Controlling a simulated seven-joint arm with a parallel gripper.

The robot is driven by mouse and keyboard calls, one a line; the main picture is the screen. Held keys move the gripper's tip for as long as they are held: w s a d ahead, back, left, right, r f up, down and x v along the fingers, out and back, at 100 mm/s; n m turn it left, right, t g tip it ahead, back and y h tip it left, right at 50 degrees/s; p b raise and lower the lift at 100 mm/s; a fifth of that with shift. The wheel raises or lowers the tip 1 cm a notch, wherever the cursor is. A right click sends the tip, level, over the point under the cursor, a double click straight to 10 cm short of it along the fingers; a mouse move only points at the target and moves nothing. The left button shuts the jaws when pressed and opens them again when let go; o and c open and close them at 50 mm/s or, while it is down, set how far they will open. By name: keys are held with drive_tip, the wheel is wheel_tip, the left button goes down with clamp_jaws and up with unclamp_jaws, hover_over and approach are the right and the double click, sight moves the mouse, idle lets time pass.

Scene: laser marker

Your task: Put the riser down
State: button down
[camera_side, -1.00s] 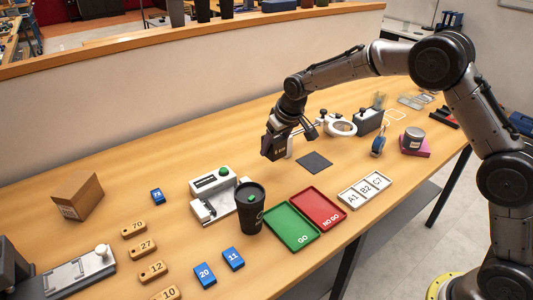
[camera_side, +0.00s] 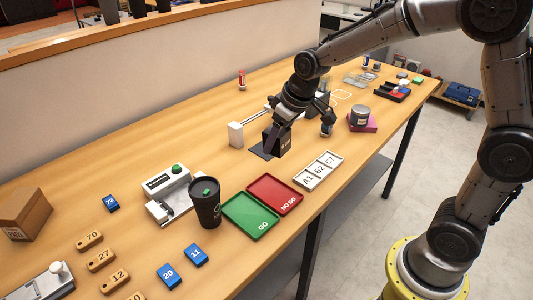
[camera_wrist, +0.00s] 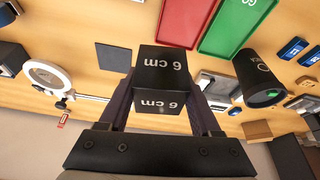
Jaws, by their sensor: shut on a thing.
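The riser (camera_side: 284,141) is a black block; in the wrist view (camera_wrist: 163,72) it shows white "6 cm" marks. My gripper (camera_side: 278,127) is shut on it, with a finger on each side in the wrist view (camera_wrist: 162,88). In the side view the riser is low over the table, overlapping the right part of a dark square mat (camera_side: 259,152). In the wrist view the mat (camera_wrist: 113,57) shows to the left of the riser, with a gap between them in the picture. I cannot tell whether the riser's underside touches anything.
A red NO GO tray (camera_side: 275,194), a green GO tray (camera_side: 250,216) and a labelled A1/B2/C7 tray (camera_side: 318,171) lie in front. A black cup (camera_side: 205,204) stands left. A ring magnifier (camera_wrist: 45,75) is near the mat. A grey jar (camera_side: 360,115) stands right.

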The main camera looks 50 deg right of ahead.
drive_tip(key=s+d+r+m, duration=0.1)
drive_tip(key=s+d, duration=0.4)
approach(270, 156)
drive_tip(key=shift+w+a+f+m, duration=0.1)
drive_tip(key=shift+w+f+m, duration=0.1)
drive_tip(key=shift+w, duration=0.4)
drive_tip(key=shift+w+a+f+m, duration=0.1)
drive_tip(key=shift+w+f, duration=0.05)
drive_tip(key=shift+w, duration=0.45)
drive_tip(key=shift+w+d+f, duration=0.1)
drive_tip(key=shift+w+f, duration=0.6)
drive_tip(key=shift+f, duration=1.55)
drive_tip(key=shift+f, duration=0.15)
drive_tip(key=shift+c, duration=0.4)
unclamp_jaws()
drive_tip(key=shift+s+f, duration=0.1)
